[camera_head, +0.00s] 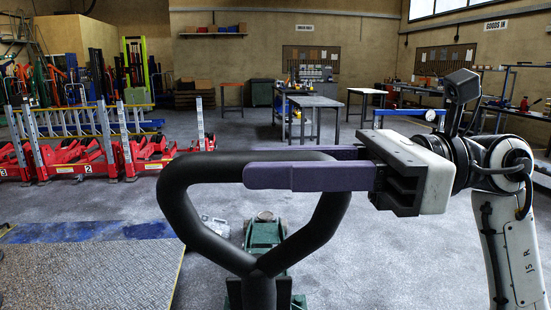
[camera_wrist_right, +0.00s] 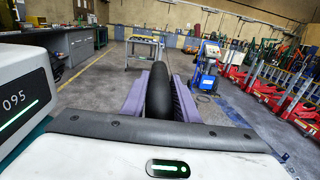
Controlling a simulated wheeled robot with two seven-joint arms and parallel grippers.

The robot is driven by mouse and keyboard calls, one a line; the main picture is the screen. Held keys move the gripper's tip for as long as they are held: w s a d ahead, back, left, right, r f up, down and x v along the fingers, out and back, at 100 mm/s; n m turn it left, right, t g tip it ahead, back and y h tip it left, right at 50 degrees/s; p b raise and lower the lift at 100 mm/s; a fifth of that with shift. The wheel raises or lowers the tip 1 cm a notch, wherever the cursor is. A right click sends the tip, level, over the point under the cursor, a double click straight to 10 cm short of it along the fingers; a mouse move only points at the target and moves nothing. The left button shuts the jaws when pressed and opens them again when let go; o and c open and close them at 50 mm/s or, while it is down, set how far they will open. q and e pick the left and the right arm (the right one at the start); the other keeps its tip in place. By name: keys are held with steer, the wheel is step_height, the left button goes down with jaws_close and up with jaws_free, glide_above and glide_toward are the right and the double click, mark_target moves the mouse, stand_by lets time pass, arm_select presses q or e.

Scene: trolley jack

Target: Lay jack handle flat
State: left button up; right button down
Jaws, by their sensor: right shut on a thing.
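The black jack handle (camera_head: 183,208) stands up in the middle of the head view, with its padded loop grip at the top and its stem (camera_head: 259,292) running down. The green jack body (camera_head: 263,236) is on the floor behind and below the loop, partly hidden by it. My right gripper (camera_head: 262,166) comes in from the right and is shut on the loop's top bar, one purple finger in front and one behind. In the right wrist view the black bar (camera_wrist_right: 159,92) lies between the purple fingers. My left gripper is not in view.
A metal ramp or plate (camera_head: 90,268) lies at the lower left. Red numbered lifts (camera_head: 85,158) stand in a row at the left. A work table (camera_head: 314,102) stands farther back. Grey floor (camera_head: 400,215) is clear to the right of the handle.

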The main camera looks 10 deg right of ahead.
arm_select(q)
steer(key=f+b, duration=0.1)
steer(key=b, duration=0.2)
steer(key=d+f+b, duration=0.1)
steer(key=b, duration=0.1)
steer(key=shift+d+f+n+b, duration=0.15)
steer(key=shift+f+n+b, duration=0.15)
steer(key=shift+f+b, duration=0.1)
arm_select(e)
steer(key=s+f+n, duration=0.1)
steer(key=s+f, duration=0.1)
steer(key=s, duration=0.5)
steer(key=s+a+f, duration=0.1)
steer(key=s, duration=0.6)
steer(key=shift+s+a+f+n, duration=0.25)
steer(key=shift+f+n, duration=0.1)
steer(key=shift+n, duration=0.05)
